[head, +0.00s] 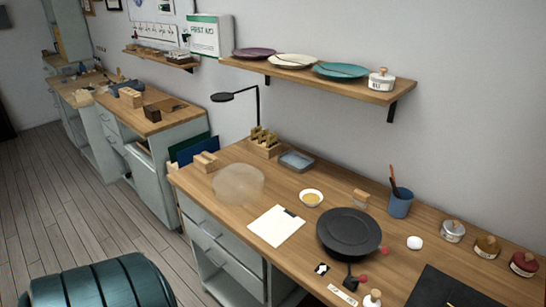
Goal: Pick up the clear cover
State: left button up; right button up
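The clear cover (238,184) is a round, translucent, frosted-looking shape at the left part of the wooden workbench (330,205). It rests on the bench top near the front left edge. I cannot tell whether anything is under it. Neither of my grippers shows in the head view.
Near the cover are a wooden block (205,161), a grey tray (297,161), a white sheet (276,226) and a small bowl (311,198). A black round turntable (349,232) stands farther right. A black lamp (236,96) rises behind. A dark green seat (98,287) is at the lower left.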

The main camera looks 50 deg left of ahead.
aim_at(234, 183)
jog(key=u, duration=1.8)
jog(key=i+j+z, duration=0.15)
jog(key=j, duration=0.2)
jog(key=i+j+z, duration=0.15)
jog(key=j, duration=0.25)
jog(key=i+j+z, duration=0.15)
jog(key=i+j, duration=0.15)
jog(key=i+j+z, duration=0.15)
jog(key=j, duration=0.4)
jog(key=i+j+z, duration=0.15)
jog(key=j, duration=0.25)
jog(key=i+j+z, duration=0.15)
jog(key=j, duration=0.3)
jog(key=j+z, duration=0.15)
jog(key=j, duration=0.35)
